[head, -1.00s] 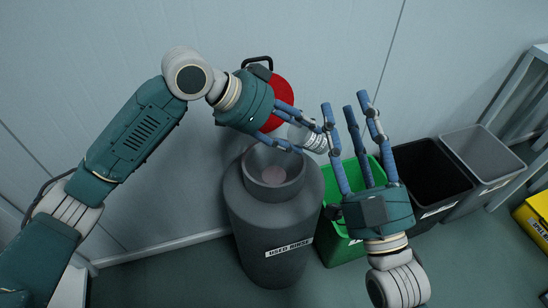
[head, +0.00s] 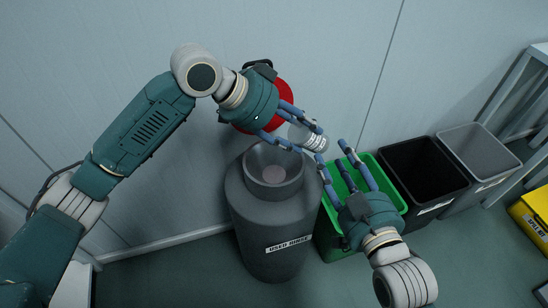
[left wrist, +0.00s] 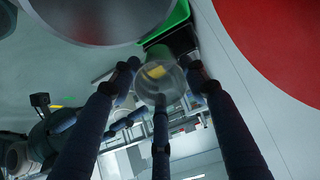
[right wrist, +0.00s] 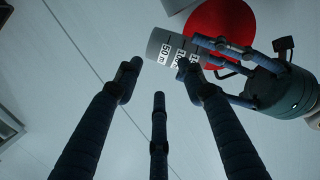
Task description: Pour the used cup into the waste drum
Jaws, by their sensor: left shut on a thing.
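The used cup (head: 309,137) is a small clear vessel with a printed white label. My left gripper (head: 303,133) is shut on it, above and slightly right of the waste drum's mouth. The cup looks tilted in the head view; its contents cannot be made out. It also shows in the left wrist view (left wrist: 160,84) and, with its label, in the right wrist view (right wrist: 168,48). The waste drum (head: 270,222) is grey, marked "USED RINSE", with a wide funnel mouth. My right gripper (head: 335,160) is open and empty, below and right of the cup, apart from it.
A green bin (head: 335,247) stands right beside the drum, with a black bin (head: 425,170) and a grey bin (head: 480,155) further right. A red round object (head: 283,92) is at the wall behind my left gripper. A yellow box (head: 530,215) is at the far right.

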